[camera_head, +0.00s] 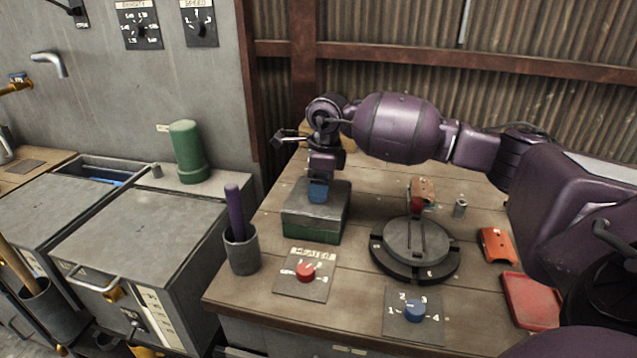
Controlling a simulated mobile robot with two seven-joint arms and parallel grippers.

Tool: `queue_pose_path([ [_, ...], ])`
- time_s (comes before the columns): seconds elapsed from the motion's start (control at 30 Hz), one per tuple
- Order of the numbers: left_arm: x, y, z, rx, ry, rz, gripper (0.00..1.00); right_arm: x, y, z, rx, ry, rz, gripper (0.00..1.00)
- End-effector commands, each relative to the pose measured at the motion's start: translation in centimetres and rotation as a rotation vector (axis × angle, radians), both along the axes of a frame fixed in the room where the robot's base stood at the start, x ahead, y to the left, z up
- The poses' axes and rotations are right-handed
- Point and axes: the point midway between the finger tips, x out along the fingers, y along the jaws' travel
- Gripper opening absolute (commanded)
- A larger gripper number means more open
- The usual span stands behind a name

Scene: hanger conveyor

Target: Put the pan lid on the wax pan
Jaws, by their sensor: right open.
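A grey rectangular pan lid (298,208) with a blue knob (318,190) lies flat on a dark green box-shaped pan (312,230), which looks like the wax pan. The lid covers the pan's top, so the inside is hidden. My right gripper (320,180) points down from above, right at the blue knob. It is open; the knob stands at or between its fingers, and I cannot tell whether they touch it. My left gripper is not in view.
A round black stand with a grey disc (418,240) and upright rods is right of the pan. Two dial plates, red (305,272) and blue (414,310), lie in front. A grey cup (241,250) stands left.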

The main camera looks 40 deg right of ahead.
Motion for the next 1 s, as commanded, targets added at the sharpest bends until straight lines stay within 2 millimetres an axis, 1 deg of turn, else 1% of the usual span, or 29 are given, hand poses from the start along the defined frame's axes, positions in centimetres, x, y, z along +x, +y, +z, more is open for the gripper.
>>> queue_pose_path([
  [0.37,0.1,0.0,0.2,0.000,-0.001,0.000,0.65,0.0,0.0,0.1,0.000,0.000,0.000,0.73],
  [0.53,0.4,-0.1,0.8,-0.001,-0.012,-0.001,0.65,-0.2,-0.3,3.0,-0.001,-0.004,0.000,0.73],
  [0.7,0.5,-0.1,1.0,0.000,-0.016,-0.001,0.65,-0.4,-0.6,6.3,0.000,-0.005,0.000,0.73],
  [0.8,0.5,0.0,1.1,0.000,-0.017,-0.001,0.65,-0.6,-0.8,7.9,0.000,-0.004,0.000,0.73],
  [0.9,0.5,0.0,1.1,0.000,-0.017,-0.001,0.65,-0.7,-0.9,9.2,-0.001,-0.002,0.000,0.73],
  [1.0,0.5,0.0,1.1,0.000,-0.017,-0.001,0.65,-0.7,-1.0,10.1,0.000,-0.001,0.000,0.73],
])
